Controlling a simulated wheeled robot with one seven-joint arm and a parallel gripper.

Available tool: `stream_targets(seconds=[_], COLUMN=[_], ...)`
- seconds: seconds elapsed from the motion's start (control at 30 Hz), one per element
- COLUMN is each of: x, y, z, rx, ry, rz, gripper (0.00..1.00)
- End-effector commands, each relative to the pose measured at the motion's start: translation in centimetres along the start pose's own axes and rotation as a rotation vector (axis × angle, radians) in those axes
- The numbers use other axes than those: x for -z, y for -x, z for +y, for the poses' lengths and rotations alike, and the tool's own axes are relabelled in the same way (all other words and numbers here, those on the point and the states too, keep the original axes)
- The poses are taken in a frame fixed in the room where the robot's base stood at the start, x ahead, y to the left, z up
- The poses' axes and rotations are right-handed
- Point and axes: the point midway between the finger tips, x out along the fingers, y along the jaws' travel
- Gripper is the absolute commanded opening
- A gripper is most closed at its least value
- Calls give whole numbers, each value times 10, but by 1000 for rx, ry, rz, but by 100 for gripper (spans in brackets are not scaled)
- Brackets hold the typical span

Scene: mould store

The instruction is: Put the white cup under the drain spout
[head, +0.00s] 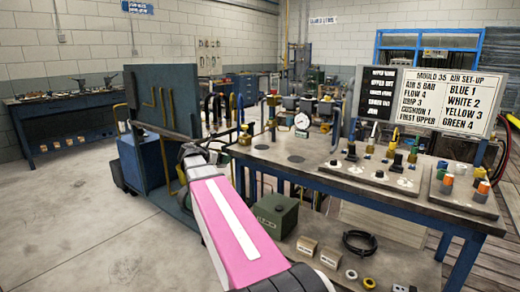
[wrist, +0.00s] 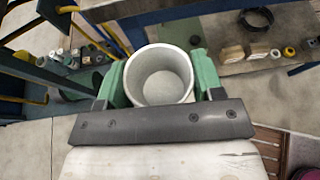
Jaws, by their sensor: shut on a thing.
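The white cup (wrist: 165,86) is in the wrist view, seen from above with its open mouth towards the camera; it looks empty. My gripper (wrist: 158,74) is shut on it, with a green finger pad against each side of the cup. The cup is held in the air, with floor and bench parts below. In the head view my pink arm reaches towards the left end of the workbench (head: 400,187), and the cup and fingers cannot be made out there. A yellow fitting (head: 243,136) stands at that bench end; I cannot tell whether it is the drain spout.
A green box (head: 275,214) and a black hose coil (head: 359,242) lie on the bench's lower shelf. A blue-grey upright panel (head: 163,100) stands left of the arm. Gauges, valves and a lettered sign (head: 442,101) crowd the bench. The floor at left (head: 80,210) is clear.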

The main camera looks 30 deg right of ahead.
Motion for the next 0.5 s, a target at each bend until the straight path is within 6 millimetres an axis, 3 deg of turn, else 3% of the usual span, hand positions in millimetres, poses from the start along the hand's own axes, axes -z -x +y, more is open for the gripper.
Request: stream_targets(seconds=[0.03,0.2,0.37,0.5], x=[-20,-57,-71,-81], y=[-13,-34,-48,-72], z=[1,-7,-12,-15], rx=[22,69,84,86], ry=[-13,-30,-35,-36], rz=[2,9,12,13], gripper=[35,35,35,35])
